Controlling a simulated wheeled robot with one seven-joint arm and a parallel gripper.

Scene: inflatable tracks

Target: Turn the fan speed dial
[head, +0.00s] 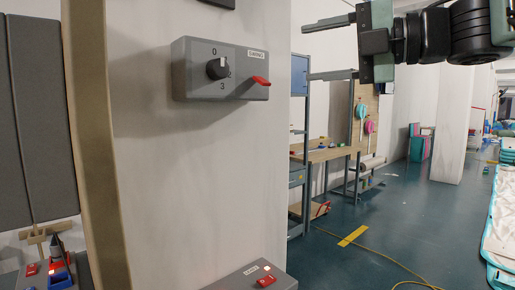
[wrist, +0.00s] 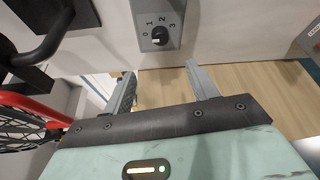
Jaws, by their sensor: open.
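In the head view a grey control box (head: 220,72) on a pale wall panel carries a black dial (head: 214,69) with the numbers 0, 2 and 3 readable, and a red lever (head: 261,80) under a small label. In the wrist view a round black dial (wrist: 159,37) marked 0, 1, 2, 3 sits on a grey box (wrist: 158,8). I cannot tell whether both views show the same dial, nor read its setting surely. My gripper (head: 306,51) is open and empty, at upper right in the head view. In the wrist view its spread fingers (wrist: 160,72) sit below the dial, apart from it.
A second grey box with a red rocker switch (head: 266,281) is low in front. A workbench (head: 325,153) and blue-grey shelving stand behind. A red-framed black mesh (wrist: 22,120) and a black handle (wrist: 48,45) are left in the wrist view.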

